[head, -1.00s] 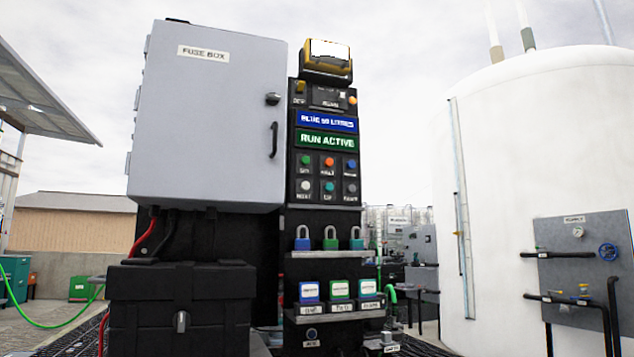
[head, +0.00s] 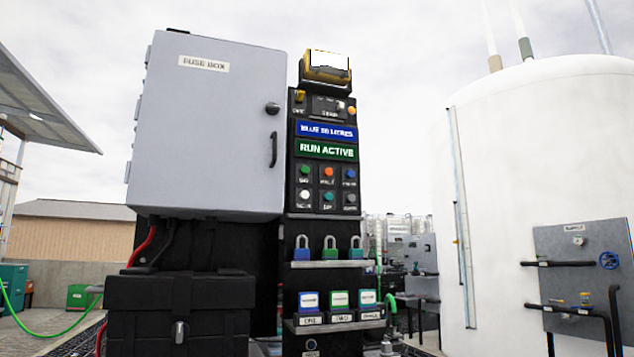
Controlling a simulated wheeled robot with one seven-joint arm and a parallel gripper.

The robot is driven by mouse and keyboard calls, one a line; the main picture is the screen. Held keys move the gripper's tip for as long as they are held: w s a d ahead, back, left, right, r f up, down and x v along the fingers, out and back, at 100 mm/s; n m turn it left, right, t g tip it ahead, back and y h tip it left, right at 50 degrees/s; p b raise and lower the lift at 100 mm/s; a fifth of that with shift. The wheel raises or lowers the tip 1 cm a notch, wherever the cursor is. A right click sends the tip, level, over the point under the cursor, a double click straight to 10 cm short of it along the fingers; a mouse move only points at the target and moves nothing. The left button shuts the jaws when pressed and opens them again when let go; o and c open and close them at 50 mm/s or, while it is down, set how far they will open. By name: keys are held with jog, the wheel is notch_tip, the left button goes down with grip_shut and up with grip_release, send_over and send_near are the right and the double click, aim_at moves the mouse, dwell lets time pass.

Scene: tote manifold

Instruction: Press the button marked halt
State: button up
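A black control panel (head: 293,222) stands right of the fuse box in the head view. It carries two rows of three buttons. The top row has a green button (head: 305,170), an orange-red button (head: 328,171) and a blue button (head: 349,173). The label under the orange-red button seems to read halt, but it is blurred. The bottom row has a white button (head: 305,195), a teal button (head: 328,196) and a grey button (head: 350,198). A green display (head: 328,150) reads RUN ACTIVE. My gripper is not in view.
A grey fuse box (head: 205,130) sits left of the panel above a black chest (head: 180,310). Padlocks (head: 330,249) stand on a shelf below the buttons, with labelled blocks (head: 339,300) lower down. A white tank (head: 540,180) with pipes is at the right.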

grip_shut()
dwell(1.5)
